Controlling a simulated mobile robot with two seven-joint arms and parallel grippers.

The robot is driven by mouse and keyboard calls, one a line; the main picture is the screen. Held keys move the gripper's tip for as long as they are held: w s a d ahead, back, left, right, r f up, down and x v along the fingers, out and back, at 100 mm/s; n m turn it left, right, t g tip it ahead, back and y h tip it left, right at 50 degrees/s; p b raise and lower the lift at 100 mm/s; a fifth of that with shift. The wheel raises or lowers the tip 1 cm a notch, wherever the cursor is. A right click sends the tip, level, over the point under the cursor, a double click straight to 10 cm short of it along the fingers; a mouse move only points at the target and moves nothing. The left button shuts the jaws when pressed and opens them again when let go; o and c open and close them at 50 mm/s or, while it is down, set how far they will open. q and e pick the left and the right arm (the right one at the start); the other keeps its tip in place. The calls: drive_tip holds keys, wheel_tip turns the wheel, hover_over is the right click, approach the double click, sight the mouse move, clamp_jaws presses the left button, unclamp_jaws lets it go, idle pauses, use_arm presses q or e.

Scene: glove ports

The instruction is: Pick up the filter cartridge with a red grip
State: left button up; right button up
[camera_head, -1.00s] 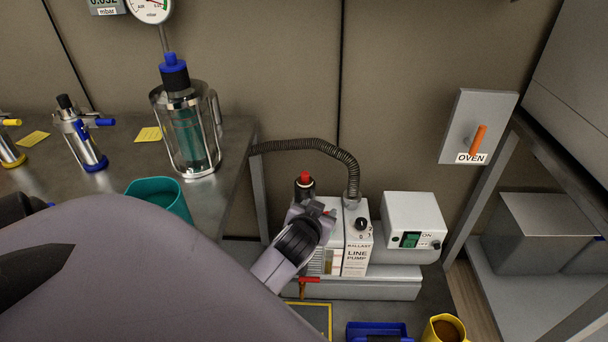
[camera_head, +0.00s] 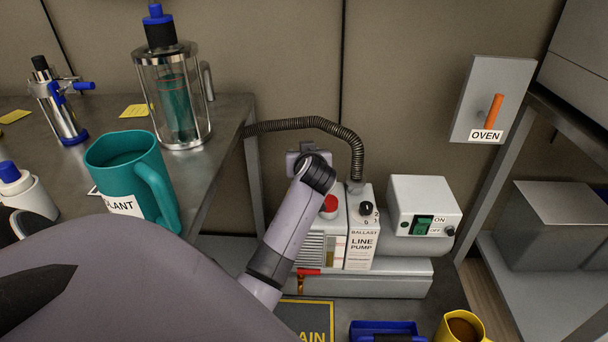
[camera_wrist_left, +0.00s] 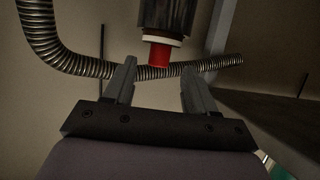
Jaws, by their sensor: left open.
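In the left wrist view, the filter cartridge's red grip (camera_wrist_left: 159,54) is at the end of a dark cylinder with a pale band (camera_wrist_left: 165,22). My left gripper (camera_wrist_left: 158,68) is open, its two fingers on either side of the red grip, with a visible gap at each side. In the head view, the left gripper's grey body (camera_head: 306,157) is above the line pump (camera_head: 361,242), and its fingers are hidden. A red round top (camera_head: 329,206) shows beside my wrist there; I cannot tell whether it is the cartridge's grip. My right gripper is not in view.
A ribbed hose (camera_head: 320,124) arches behind the gripper down to the pump; it also crosses the left wrist view (camera_wrist_left: 65,58). A teal jug (camera_head: 125,165) and a glass-sided vessel (camera_head: 176,95) stand on the left bench.

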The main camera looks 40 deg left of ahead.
use_arm(q)
drive_tip(key=b+x, duration=0.1)
drive_tip(key=x, duration=0.3)
drive_tip(key=shift+d+f, duration=0.15)
drive_tip(key=shift+f, duration=0.05)
clamp_jaws()
